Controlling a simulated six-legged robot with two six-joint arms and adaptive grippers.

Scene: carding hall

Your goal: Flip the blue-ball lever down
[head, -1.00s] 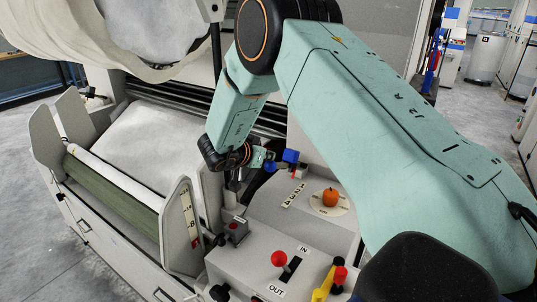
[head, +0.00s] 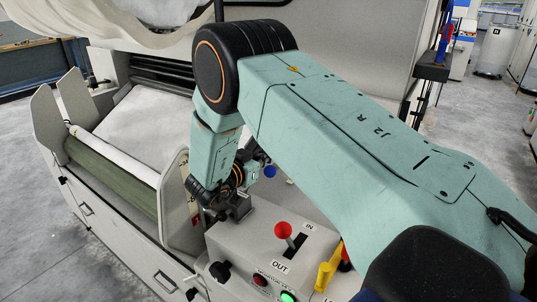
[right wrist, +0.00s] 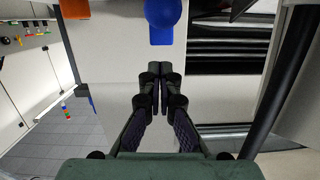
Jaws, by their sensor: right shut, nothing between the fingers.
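The blue ball (head: 270,171) of the lever shows in the head view just right of my right wrist, above the machine's console; its stem and pivot are mostly hidden by my arm. In the right wrist view a blue ball (right wrist: 162,14) is at the top centre with a blue block-like part below it. My right gripper (right wrist: 160,72) is shut and empty, its fingertips below and apart from the blue parts in that picture. In the head view the fingertips cannot be made out. My left gripper is not in view.
A red-ball lever (head: 283,229) stands in a slot between the IN and OUT labels. A yellow lever (head: 329,268), a black knob (head: 220,271) and a lit green button (head: 288,297) are nearby. A green roller (head: 110,180) between side plates lies left.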

